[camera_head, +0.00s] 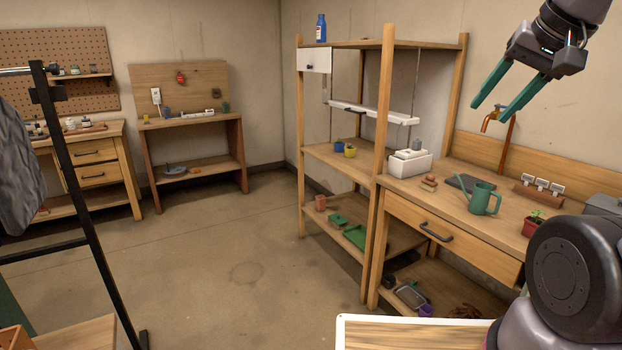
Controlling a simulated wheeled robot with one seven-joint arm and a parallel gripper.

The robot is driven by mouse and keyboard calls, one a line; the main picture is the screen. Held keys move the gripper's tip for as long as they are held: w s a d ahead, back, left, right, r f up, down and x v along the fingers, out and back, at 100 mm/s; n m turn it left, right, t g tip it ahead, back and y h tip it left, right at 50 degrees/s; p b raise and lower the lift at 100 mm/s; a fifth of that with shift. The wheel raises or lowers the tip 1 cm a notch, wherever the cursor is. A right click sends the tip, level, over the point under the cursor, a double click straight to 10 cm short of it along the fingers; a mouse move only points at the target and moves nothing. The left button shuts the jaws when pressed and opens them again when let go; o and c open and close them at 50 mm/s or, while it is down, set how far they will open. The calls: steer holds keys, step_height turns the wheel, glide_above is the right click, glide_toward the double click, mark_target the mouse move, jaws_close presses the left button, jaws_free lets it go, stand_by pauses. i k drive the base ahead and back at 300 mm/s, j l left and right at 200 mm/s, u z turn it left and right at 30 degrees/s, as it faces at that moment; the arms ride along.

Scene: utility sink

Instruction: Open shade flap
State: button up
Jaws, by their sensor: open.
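The right workbench (445,215) holds a green watering can (483,198) and a potted plant (533,225). A black stand (75,180) is at left. The middle floor is clear.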

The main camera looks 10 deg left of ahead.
mark_target(317, 60)
steer(key=i+j+u, duration=0.2)
steer(key=i+u, duration=0.25)
steer(key=i, duration=0.3)
steer(key=i+u, duration=0.5)
steer(key=i, duration=0.2)
steer(key=i+z, duration=0.25)
steer(key=i, duration=0.25)
steer(key=i+j+z, duration=0.25)
steer(key=i, duration=0.25)
steer(key=i+j+z, duration=0.2)
steer(key=i, duration=0.25)
steer(key=i+j+z, duration=0.25)
steer(key=i, duration=0.25)
